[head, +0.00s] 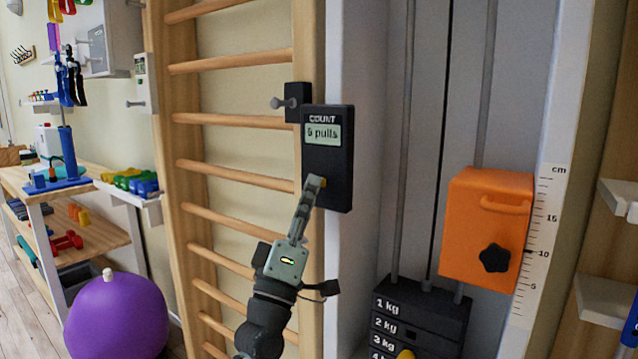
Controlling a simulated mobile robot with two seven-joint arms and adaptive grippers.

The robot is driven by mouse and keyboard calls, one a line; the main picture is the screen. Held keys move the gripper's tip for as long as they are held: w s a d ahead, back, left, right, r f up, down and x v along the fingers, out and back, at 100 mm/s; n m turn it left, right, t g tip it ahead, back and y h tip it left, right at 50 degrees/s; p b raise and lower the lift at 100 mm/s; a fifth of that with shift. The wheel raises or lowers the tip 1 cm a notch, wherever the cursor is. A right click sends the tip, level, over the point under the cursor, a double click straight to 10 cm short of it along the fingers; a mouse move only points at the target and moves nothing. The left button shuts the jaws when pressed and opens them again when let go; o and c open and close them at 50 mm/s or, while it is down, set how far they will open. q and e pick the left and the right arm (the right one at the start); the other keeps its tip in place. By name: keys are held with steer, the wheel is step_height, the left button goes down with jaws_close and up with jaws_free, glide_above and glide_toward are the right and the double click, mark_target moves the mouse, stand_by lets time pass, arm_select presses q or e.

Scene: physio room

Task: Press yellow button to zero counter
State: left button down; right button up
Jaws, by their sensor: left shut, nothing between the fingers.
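The black counter box (341,165) is mounted beside the wooden wall bars. Its screen (323,134) sits under the word COUNT and appears to read "6 pulls". My left gripper (316,182) is shut and empty, with its fingertips at the lower part of the counter's front face. A small bit of yellow, the button (323,183), shows right at the fingertips; the rest is hidden behind them. I cannot tell whether the fingertips touch or press it. My right gripper is not in view.
Wooden wall bars (233,121) stand left of the counter. An orange box (487,229) with a black knob hangs to the right, above a black weight stack (420,318). A purple ball (117,319) and a shelf (97,237) are at the left.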

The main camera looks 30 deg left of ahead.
arm_select(q)
steer(key=shift+w, duration=0.15)
stand_by(0.5)
steer(key=shift+s, duration=0.9)
steer(key=shift+s+a, duration=0.2)
steer(key=shift+s, duration=2.3)
